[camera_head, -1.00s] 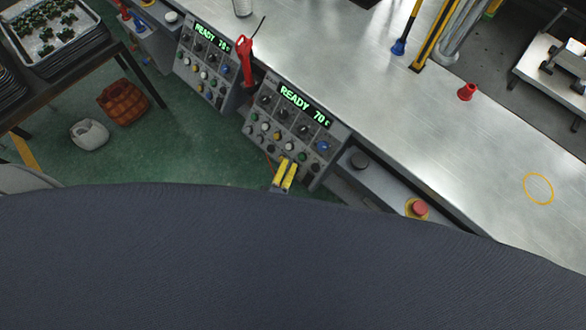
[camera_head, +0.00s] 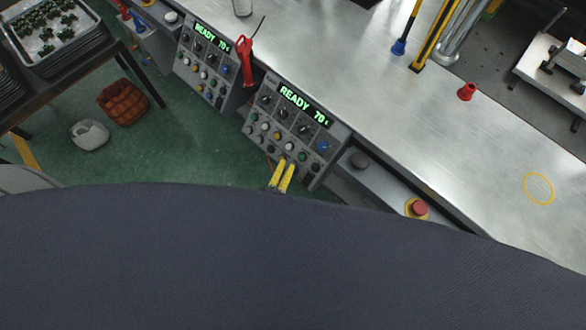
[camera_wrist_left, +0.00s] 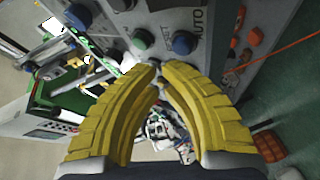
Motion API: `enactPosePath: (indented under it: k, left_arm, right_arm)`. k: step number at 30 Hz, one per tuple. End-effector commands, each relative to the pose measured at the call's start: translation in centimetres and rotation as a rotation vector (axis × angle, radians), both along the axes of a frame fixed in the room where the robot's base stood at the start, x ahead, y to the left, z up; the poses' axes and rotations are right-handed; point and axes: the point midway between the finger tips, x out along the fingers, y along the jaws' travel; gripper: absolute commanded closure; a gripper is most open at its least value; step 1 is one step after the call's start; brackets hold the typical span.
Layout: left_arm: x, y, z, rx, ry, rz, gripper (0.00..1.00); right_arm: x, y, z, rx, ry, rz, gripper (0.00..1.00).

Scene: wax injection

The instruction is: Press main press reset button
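The control panel (camera_head: 290,135) of the nearer press stands at the table's front edge, with a green READY 70 display and rows of knobs and buttons. A blue button (camera_head: 323,146) sits at its right side. A blue button (camera_wrist_left: 183,42) also shows in the left wrist view, close to a partly readable label ending in "SET". My left gripper (camera_head: 286,162) has yellow ribbed fingers and is at the panel's lower edge. In the left wrist view its fingertips (camera_wrist_left: 159,67) come together with nothing seen between them, just below the buttons. Contact cannot be told. My right gripper is out of view.
A second panel (camera_head: 206,62) and a red-handled tool (camera_head: 245,62) stand left of the nearer panel. A red mushroom button (camera_head: 419,208) on a yellow base lies to the right. The metal tabletop (camera_head: 440,130) is mostly clear. A brown basket (camera_head: 123,102) is on the floor.

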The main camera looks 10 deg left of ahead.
Motion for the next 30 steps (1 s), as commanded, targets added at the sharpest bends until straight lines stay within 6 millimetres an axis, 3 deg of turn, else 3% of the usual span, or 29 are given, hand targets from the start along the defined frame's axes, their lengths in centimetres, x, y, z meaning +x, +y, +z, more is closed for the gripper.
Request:
enactPosePath:
  k: [10,30]
  left_arm:
    - [-0.3,0.2,0.3,0.000,0.000,0.000,1.00]
    - [-3.2,2.0,3.2,0.000,0.000,0.000,1.00]
  right_arm:
    - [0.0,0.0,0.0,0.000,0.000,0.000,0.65]
    - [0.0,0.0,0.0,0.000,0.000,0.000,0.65]
